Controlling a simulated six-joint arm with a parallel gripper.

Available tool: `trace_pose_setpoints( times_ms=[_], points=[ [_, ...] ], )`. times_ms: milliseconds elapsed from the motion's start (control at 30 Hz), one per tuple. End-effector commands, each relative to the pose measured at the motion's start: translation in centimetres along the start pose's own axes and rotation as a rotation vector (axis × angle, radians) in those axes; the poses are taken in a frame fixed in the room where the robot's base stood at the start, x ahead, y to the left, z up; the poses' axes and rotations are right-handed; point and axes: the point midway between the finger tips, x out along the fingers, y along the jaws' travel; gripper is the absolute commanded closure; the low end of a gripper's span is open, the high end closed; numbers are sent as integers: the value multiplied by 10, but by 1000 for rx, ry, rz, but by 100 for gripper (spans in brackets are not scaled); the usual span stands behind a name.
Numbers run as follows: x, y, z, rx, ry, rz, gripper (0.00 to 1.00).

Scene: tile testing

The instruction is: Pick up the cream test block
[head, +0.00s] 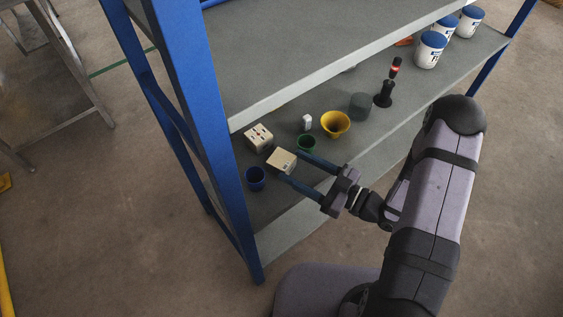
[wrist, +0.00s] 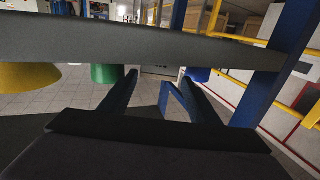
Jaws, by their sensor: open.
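Two cream blocks stand on the lower grey shelf in the head view. One cream block (head: 281,161) has a mostly plain top with a small dark mark. The other cream block (head: 258,137), with dark spots, is behind it and to the left. My gripper (head: 291,166) is open, its two long blue fingers pointing at the plain block. The fingertips are at its near side, one on each side in the picture; I cannot tell if they touch it. In the wrist view my gripper (wrist: 158,76) shows both fingers apart, and I cannot make out either block there.
A blue cup (head: 256,179), a green cup (head: 306,143), a small white item (head: 307,122) and a yellow bowl (head: 336,123) stand close by. A grey cylinder (head: 361,105) is farther right. The upper shelf (head: 300,62) overhangs behind; a blue post (head: 190,90) stands left.

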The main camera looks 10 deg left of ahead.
Motion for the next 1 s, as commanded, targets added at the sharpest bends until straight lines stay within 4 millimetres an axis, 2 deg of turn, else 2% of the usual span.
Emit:
trace_pose_setpoints(
  times_ms=[333, 700, 733, 767, 900, 1000],
  points=[
    [38, 1, 3, -1, -1, -4, 44],
    [45, 2, 3, 1, 0, 0, 44],
    [45, 2, 3, 1, 0, 0, 46],
    [45, 2, 3, 1, 0, 0, 53],
    [45, 2, 3, 0, -1, 0, 87],
    [45, 2, 2, 0, 2, -1, 87]
  ],
)
